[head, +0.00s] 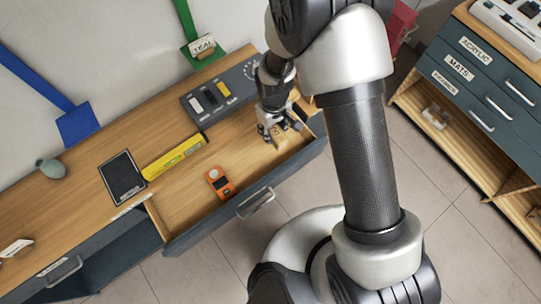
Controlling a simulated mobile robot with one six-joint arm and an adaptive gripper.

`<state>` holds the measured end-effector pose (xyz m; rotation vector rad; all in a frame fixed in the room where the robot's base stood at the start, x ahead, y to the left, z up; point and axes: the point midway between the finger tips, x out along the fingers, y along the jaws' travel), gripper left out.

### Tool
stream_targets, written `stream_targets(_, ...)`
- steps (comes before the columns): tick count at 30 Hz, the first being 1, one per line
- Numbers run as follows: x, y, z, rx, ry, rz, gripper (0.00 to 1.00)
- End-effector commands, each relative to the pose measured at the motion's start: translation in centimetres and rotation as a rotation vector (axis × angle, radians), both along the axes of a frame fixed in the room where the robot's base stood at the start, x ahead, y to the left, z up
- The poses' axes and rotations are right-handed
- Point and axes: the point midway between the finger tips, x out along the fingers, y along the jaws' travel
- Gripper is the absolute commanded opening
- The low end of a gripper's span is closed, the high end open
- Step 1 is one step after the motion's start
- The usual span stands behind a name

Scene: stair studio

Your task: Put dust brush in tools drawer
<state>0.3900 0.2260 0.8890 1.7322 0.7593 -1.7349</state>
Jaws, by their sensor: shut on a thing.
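The open drawer (190,215) extends from the wooden counter in the head view, its dark front with a metal handle facing the lower right. My gripper (278,134) is above the drawer's right end, pointing down. It is shut on a small tan thing (277,142), probably the dust brush, which is mostly hidden by the fingers. I cannot tell whether the brush touches the drawer floor.
A yellow level (174,158) lies along the drawer's back side. A black tablet (122,177), a dark grey panel (222,90) and a grey-green bulb (51,168) are on the counter. A labelled drawer cabinet (478,75) stands at right. The drawer's left part is free.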

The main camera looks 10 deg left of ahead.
Motion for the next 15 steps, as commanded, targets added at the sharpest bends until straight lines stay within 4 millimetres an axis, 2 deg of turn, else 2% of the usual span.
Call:
stream_targets(2, -0.3, 1.0, -0.4, 0.000, 0.000, 0.033, 0.13)
stream_targets(5, -0.5, 1.1, -2.1, -0.002, 0.003, 0.043, 0.13)
stream_targets(15, -0.4, 1.0, -11.3, -0.002, 0.002, 0.040, 0.13)
